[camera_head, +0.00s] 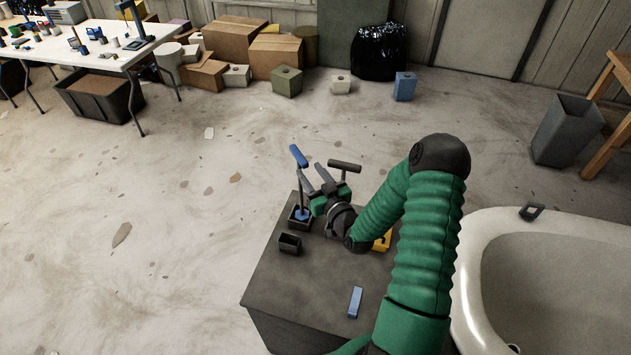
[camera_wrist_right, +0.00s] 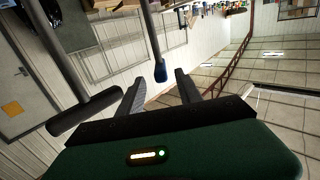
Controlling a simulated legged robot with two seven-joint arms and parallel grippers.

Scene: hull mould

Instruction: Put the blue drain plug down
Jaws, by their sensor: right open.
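The blue drain plug (camera_head: 302,213) stands upright in a small dark square holder (camera_head: 292,222) at the far left edge of the grey block. A thin dark stem rises from it to a blue crossbar handle (camera_head: 298,155). My right gripper (camera_head: 315,180) is open beside the stem. In the right wrist view, a grey rod with a blue end (camera_wrist_right: 161,71) shows in line with the gap between the open fingers; contact cannot be told. A second, black T-shaped handle (camera_head: 345,166) stands just right of the gripper. My left gripper is not in view.
The grey block (camera_head: 300,290) also carries an empty dark square cup (camera_head: 290,244), a light blue bar (camera_head: 355,302) and a yellow part (camera_head: 382,240) partly behind my arm. A white tub (camera_head: 468,290) stands at right. The floor left of the block is open.

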